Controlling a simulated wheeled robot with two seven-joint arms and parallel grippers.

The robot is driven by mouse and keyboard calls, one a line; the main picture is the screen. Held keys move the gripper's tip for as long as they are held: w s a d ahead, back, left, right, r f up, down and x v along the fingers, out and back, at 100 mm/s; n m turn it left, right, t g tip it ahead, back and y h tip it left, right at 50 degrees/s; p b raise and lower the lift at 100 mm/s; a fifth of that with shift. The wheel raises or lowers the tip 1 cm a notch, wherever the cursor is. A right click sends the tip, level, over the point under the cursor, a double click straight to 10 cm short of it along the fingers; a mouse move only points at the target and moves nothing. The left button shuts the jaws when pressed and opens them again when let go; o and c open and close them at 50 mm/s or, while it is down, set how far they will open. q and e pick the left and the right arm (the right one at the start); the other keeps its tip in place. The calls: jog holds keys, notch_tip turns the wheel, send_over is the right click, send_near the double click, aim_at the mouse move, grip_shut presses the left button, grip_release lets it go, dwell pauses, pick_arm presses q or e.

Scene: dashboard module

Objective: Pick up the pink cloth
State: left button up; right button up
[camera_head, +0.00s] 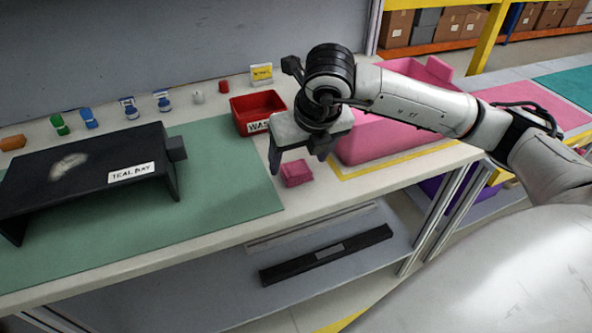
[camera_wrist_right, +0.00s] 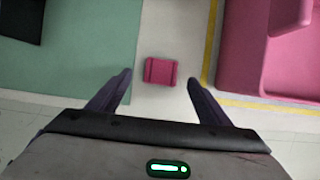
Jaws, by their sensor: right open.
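The pink cloth (camera_head: 296,173) lies folded in a small block on the pale bench top, just right of the green mat. My right gripper (camera_head: 299,165) is above it, pointing down, with its fingers apart. In the right wrist view the cloth (camera_wrist_right: 160,71) shows centred between the two open fingertips (camera_wrist_right: 160,78) and a little beyond them. The fingers do not appear to touch it. My left gripper is in neither view.
A red bin (camera_head: 257,112) labelled WAS… stands behind the gripper. A large pink bin (camera_head: 385,138) is to the right inside yellow tape. A black stand (camera_head: 95,175) labelled TEAL BAY sits on the green mat (camera_head: 225,165). Several small items line the back.

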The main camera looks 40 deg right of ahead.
aim_at(296, 168)
jog(key=x, duration=0.4)
jog(key=shift+d, duration=0.1)
jog(key=c, duration=1.1)
jog(key=shift+r, duration=5.05)
jog(key=shift+c, duration=0.2)
